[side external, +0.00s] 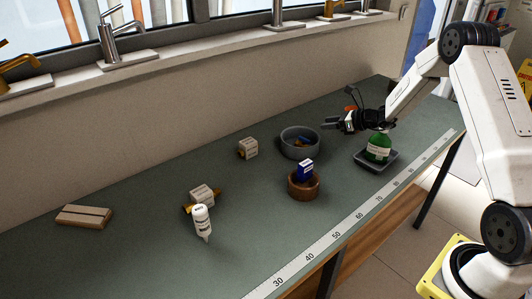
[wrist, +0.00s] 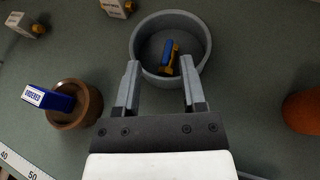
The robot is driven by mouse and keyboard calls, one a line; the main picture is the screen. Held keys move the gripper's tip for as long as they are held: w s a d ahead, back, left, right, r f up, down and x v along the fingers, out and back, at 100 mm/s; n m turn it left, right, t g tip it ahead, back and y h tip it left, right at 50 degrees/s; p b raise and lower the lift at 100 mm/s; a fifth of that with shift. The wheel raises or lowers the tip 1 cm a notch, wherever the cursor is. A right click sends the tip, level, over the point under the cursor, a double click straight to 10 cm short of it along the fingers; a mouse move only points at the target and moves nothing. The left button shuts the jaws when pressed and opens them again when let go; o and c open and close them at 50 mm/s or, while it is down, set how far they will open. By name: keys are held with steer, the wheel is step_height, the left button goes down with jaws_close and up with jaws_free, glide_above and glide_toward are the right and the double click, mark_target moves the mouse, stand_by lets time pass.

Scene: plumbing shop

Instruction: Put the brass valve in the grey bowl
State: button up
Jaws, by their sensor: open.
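The grey bowl (side external: 287,149) stands toward the back of the bench, and it is also at the top of the wrist view (wrist: 203,70). A small brass valve with a blue part (wrist: 168,58) lies inside the bowl, on its floor; only bits of it show in the side view (side external: 301,141). My gripper (side external: 332,124) is open and empty, above and to the right of the bowl in the side view. In the wrist view my fingertips (wrist: 160,68) are apart and overlap the bowl's near rim. The valve shows between them, apart from both.
A wooden bowl (side external: 303,187) with a blue box (side external: 305,169) stands near the grey bowl. A green bottle (side external: 378,147) stands on a dark tray (side external: 363,161). An orange object (wrist: 302,112) lies right.

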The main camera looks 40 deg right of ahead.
steer(key=shift+v, duration=1.95)
steer(key=s+a+n+g+y, duration=0.1)
steer(key=s+a+n+g, duration=0.3)
steer(key=a+n, duration=0.25)
steer(key=s+a+n+g, duration=0.3)
steer(key=a+n, duration=0.2)
steer(key=a, duration=0.3)
steer(key=s+a+n+g+h, duration=0.1)
steer(key=s+a+n+h, duration=0.2)
steer(key=s+n, duration=0.4)
steer(key=s+a+r+n+g+h, duration=0.1)
steer(key=s+a+n+h, duration=0.2)
steer(key=n, duration=1)
steer(key=s+a, duration=0.2)
steer(key=s, duration=0.2)
steer(key=shift+s+a+r+g, duration=0.2)
steer(key=shift+s+a+g, duration=0.15)
steer(key=shift+g, duration=0.05)
